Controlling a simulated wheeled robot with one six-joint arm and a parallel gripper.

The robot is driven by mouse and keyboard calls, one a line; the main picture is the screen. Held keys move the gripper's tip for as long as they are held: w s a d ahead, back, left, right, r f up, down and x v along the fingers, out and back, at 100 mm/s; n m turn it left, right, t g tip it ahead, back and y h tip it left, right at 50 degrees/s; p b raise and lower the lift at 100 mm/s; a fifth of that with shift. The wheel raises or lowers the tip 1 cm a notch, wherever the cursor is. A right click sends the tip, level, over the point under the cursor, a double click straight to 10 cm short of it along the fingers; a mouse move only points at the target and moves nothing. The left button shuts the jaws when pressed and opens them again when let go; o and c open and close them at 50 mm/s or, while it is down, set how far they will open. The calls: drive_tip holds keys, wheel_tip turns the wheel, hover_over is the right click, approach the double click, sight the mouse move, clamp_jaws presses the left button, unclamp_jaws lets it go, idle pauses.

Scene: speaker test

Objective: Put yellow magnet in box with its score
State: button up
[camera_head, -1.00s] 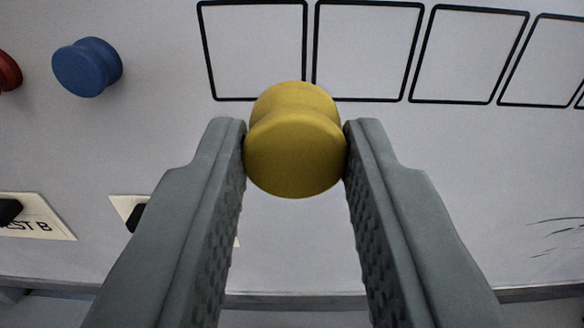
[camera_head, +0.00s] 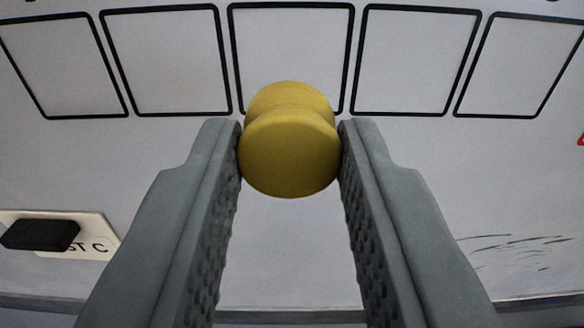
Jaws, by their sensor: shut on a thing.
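The yellow magnet (camera_head: 288,150) is a round, waisted knob held between the fingertips of my gripper (camera_head: 290,150). My gripper is shut on it, with one grey finger on each side. The magnet covers the lower edge of a black-outlined box (camera_head: 290,50) at the top middle of the white board. Two more outlined boxes stand to its left, the near one (camera_head: 168,60) and the far one (camera_head: 62,65). Two stand to its right, the near one (camera_head: 415,60) and the far one (camera_head: 520,65). No score numbers are readable in the boxes. I cannot tell whether the magnet touches the board.
Dark green scribbles (camera_head: 515,243) are at the lower right. A bit of red (camera_head: 581,140) shows at the right edge. The visible box interiors are empty.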

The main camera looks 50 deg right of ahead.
drive_tip(key=shift+x, duration=2.55)
drive_tip(key=shift+w+d, duration=0.35)
drive_tip(key=shift+d, duration=0.1)
drive_tip(key=o, duration=1.3)
drive_tip(key=shift+v, duration=3.5)
